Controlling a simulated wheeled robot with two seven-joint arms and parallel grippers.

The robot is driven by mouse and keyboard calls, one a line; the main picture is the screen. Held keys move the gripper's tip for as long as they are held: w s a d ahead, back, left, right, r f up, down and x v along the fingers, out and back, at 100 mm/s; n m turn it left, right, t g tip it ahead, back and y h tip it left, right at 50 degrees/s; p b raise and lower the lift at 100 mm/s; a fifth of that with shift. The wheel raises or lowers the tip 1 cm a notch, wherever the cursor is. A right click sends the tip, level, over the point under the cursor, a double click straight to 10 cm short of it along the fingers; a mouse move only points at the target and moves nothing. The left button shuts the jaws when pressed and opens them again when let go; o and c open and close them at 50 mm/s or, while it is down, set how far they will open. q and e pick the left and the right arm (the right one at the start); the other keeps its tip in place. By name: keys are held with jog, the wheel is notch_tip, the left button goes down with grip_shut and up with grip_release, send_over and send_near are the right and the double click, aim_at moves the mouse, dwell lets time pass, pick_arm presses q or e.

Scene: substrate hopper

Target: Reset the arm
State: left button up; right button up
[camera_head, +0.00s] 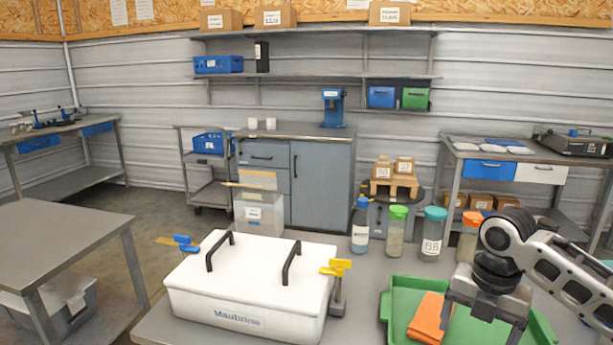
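My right arm comes in from the right. Its gripper (482,322) points down over the green tray (391,302), with its two fingers spread apart and nothing seen between them. The left finger overlaps the edge of an orange cloth (427,318) lying in the tray. I cannot tell how high the fingers are above the tray, and their tips run near the bottom edge of the view. My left arm and gripper are not in view.
A white lidded box (250,285) with two black handles stands left of the tray, a yellow-handled tool (337,270) beside it.

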jog(key=s+a+f+m+t+y, duration=0.1)
jog(key=s+a+f+m+y, duration=0.1)
jog(key=s+a+f+m, duration=0.9)
jog(key=s+d+f+m+t+h, duration=0.2)
jog(key=s+d+m, duration=0.1)
jog(key=s+m, duration=1.05)
pick_arm(q)
jog(key=shift+w+r, duration=0.15)
jog(key=shift+w, duration=0.85)
pick_arm(e)
jog(key=w+a+f+m+t+y, duration=0.1)
jog(key=w+a+f+t+y, duration=0.2)
jog(key=w+a+f+t, duration=0.2)
jog(key=shift+w+a+f+t, duration=0.35)
jog(key=shift+w+f+t, duration=0.5)
jog(key=shift+w+t, duration=0.35)
